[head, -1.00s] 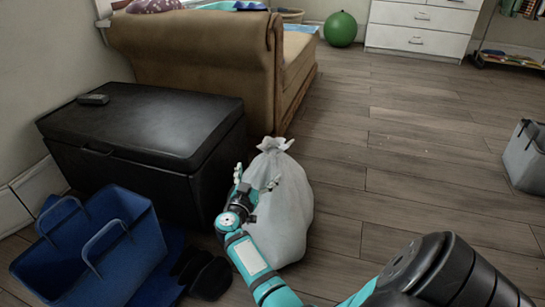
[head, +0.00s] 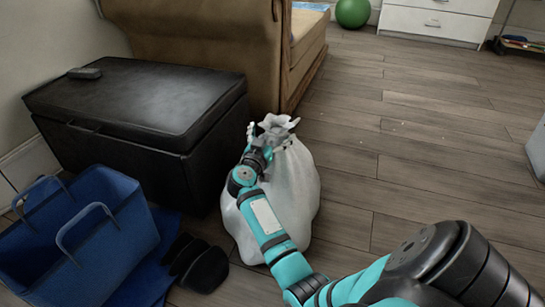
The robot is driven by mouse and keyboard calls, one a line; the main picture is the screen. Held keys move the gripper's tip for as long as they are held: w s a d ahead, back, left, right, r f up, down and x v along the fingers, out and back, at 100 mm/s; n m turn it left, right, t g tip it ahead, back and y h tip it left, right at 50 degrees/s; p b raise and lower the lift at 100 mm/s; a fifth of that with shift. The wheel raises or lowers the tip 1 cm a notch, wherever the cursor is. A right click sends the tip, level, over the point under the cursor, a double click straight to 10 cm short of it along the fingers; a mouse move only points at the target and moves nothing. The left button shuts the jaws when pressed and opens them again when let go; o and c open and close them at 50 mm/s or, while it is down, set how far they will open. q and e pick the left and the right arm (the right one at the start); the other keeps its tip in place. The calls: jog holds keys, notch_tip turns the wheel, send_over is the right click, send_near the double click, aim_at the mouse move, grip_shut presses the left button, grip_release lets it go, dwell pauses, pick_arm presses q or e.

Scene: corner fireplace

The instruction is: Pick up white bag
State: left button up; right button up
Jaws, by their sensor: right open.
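The white bag (head: 295,195) is a full sack with a gathered, tied top, standing upright on the wooden floor in the middle of the head view. My right gripper (head: 268,133) is open at the bag's tied neck, with its fingers pointing away from me. One finger shows left of the neck and the other in front of it. I cannot tell whether they touch the bag. My right forearm hides part of the bag's front and left side. My left gripper is not in view.
A black chest (head: 135,120) with a small dark device (head: 85,73) on its lid stands left of the bag. A blue bag (head: 85,235) and dark slippers (head: 203,268) lie front left. A brown sofa (head: 200,50) stands behind. The floor (head: 440,150) to the right is mostly clear.

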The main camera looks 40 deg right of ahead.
jog(key=shift+r, duration=0.15)
jog(key=shift+c, duration=0.7)
jog(key=shift+s, duration=0.1)
jog(key=c, duration=1.8)
jog(key=shift+d, duration=0.1)
grip_shut()
jog(key=shift+r, duration=0.1)
